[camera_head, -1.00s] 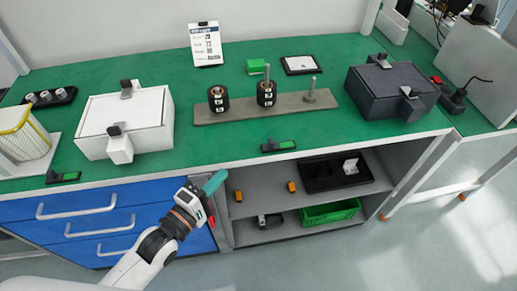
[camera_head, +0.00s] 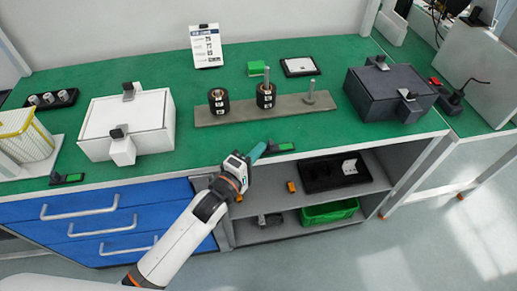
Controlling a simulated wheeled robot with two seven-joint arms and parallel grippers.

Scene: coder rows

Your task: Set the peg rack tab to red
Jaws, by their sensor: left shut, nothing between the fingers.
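The peg rack (camera_head: 287,108) is a long grey board on the green bench with upright pegs. Black rings with white labels (camera_head: 218,101) stack at its left and middle pegs; the right peg (camera_head: 310,91) is bare. In front of it, at the bench's front edge, lies a small black tab holder (camera_head: 282,148) showing green on its right part. My left gripper (camera_head: 258,151) is shut and empty, its teal fingertips at the left end of this holder, partly hiding it. I cannot tell whether they touch. My right gripper is not in view.
A white lidded box (camera_head: 152,122) stands left and a dark box (camera_head: 370,98) right. Another tab holder (camera_head: 67,179) lies at the front left edge. A sign card (camera_head: 206,46), a green block (camera_head: 257,66) and a white-topped tray (camera_head: 300,66) are behind the rack. Shelves are below.

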